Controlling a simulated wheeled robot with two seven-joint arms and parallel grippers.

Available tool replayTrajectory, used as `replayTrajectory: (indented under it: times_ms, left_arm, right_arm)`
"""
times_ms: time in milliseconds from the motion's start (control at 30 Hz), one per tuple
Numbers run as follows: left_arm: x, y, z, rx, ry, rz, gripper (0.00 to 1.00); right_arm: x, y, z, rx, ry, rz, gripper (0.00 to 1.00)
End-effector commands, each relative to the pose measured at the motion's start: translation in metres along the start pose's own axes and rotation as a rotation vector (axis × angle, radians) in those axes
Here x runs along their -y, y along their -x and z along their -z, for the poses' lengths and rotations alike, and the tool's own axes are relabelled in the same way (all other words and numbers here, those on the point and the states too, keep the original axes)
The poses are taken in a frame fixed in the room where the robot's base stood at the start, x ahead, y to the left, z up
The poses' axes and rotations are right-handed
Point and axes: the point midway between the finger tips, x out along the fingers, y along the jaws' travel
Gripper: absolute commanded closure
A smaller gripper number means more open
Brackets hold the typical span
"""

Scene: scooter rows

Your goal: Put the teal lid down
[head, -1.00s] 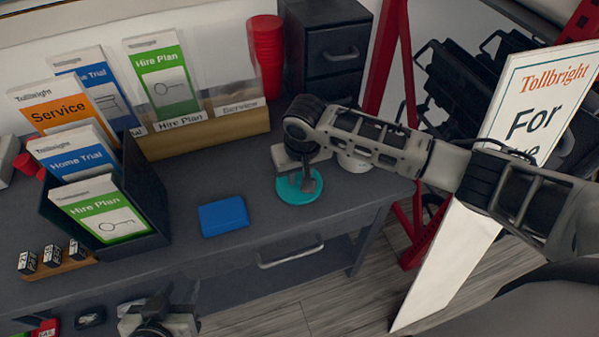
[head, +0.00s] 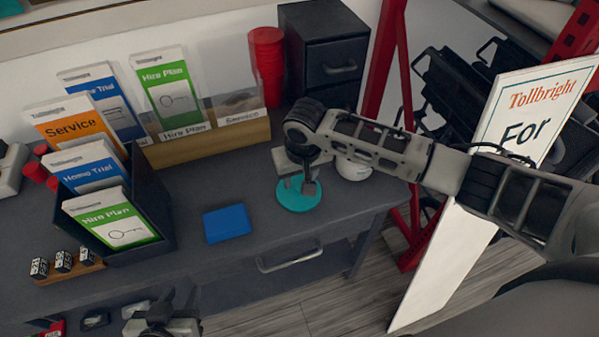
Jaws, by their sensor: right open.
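The teal lid (head: 298,198) is a round disc lying on the dark grey desk (head: 180,210), right of the blue box. My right gripper (head: 302,184) is above the lid, fingers pointing down and apart. The fingertips are at or just over the lid's top; I cannot tell if they touch it. A white round container (head: 354,168) stands just right of the gripper, partly hidden behind my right arm. My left gripper (head: 160,318) is low at the bottom edge, away from the lid, with its fingers partly cut off by the frame.
A flat blue box (head: 227,222) lies left of the lid. Leaflet holders (head: 205,140) stand at the back and left. Red cups (head: 266,65) and a dark drawer cabinet (head: 323,50) are behind. A white sign (head: 470,230) leans at right. The desk front near the lid is clear.

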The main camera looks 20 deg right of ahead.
Motion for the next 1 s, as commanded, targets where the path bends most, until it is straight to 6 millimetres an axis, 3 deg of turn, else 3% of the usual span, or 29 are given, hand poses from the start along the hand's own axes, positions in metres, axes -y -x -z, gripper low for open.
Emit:
replayTrajectory:
  times_ms: [33,100,533,667,767,900,1000]
  left_arm:
    - [0.002,0.009,0.011,0.007,0.002,0.007,0.64]
    - [0.003,0.015,0.015,0.013,0.001,0.013,0.64]
    - [0.005,0.013,0.009,0.017,-0.001,0.017,0.64]
    - [0.006,0.013,0.009,0.017,-0.001,0.017,0.64]
    - [0.006,0.013,0.010,0.017,-0.001,0.017,0.64]
    - [0.006,0.013,0.010,0.017,-0.001,0.017,0.64]
    - [0.006,0.013,0.010,0.017,-0.001,0.017,0.64]
  right_arm:
    - [0.000,0.020,0.001,0.001,0.000,0.001,0.57]
    - [0.001,0.033,0.001,0.001,0.000,0.002,0.57]
    - [0.001,0.089,0.000,0.000,0.000,0.003,0.57]
    - [0.012,0.082,-0.008,-0.014,0.019,0.050,0.57]
    - [0.037,0.061,-0.023,-0.065,0.054,0.161,0.57]
    - [0.070,0.033,-0.051,-0.227,0.084,0.339,0.57]
    - [0.073,0.019,-0.073,-0.371,0.081,0.395,0.57]
